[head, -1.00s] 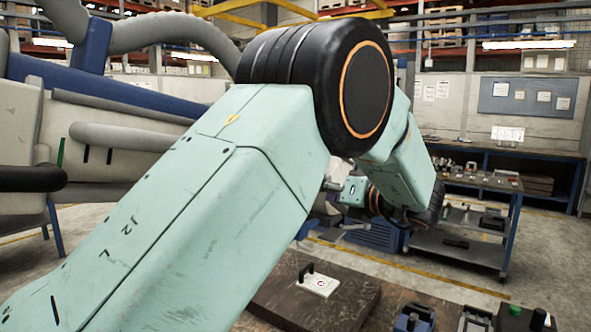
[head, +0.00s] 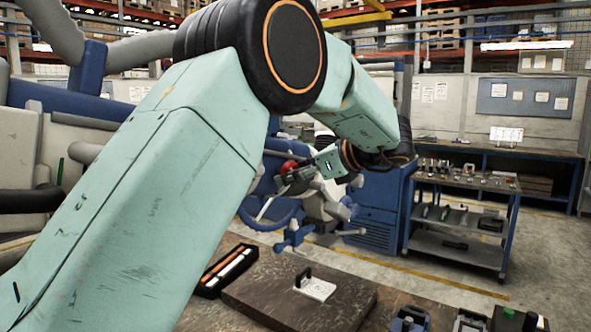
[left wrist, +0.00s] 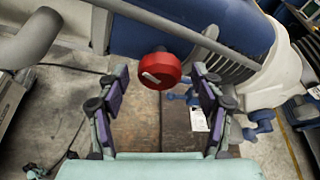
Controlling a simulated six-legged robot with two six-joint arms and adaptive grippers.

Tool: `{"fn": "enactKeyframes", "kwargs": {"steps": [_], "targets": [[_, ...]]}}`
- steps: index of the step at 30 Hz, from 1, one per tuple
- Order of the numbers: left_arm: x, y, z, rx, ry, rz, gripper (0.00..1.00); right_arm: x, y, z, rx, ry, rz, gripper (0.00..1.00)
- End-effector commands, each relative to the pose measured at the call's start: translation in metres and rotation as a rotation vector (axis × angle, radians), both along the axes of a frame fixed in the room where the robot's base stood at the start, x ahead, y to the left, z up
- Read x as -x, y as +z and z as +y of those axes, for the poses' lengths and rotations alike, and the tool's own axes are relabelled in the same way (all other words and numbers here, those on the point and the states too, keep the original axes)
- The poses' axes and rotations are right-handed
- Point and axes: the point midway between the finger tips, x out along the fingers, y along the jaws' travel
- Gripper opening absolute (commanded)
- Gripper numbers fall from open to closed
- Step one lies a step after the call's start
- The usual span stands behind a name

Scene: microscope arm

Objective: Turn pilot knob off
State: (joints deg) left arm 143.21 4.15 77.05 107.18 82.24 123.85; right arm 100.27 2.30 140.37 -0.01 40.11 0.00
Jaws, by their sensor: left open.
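The red pilot knob (left wrist: 160,70) is a round dial with a short white line across the lower part of its face, on a dark stub below a blue-grey body. It also shows in the head view (head: 288,167), partly hidden by my gripper. My left gripper (head: 294,181) is open at the knob. In the left wrist view its two dark fingers flank the knob, with a visible gap on each side, and I see no contact. My right gripper is not in view.
A grey bar (left wrist: 190,36) crosses just above the knob. A brown board (head: 245,297) with a white handled plate (head: 318,288) lies on the bench below. A black tray (head: 226,270) sits beside it. A tool cart (head: 462,205) stands behind at the right.

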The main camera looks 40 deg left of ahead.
Motion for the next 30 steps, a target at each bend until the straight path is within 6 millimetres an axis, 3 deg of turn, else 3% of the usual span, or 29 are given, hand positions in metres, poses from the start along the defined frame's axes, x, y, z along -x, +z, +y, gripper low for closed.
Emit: {"fn": "enactKeyframes", "kwargs": {"steps": [10,30], "targets": [[0.0002,-0.0023,0.0044,0.000,0.000,0.001,0.67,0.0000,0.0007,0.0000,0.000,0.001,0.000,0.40],[0.0003,-0.0022,0.0045,0.000,0.001,0.001,0.13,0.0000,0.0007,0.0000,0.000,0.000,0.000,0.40]]}}
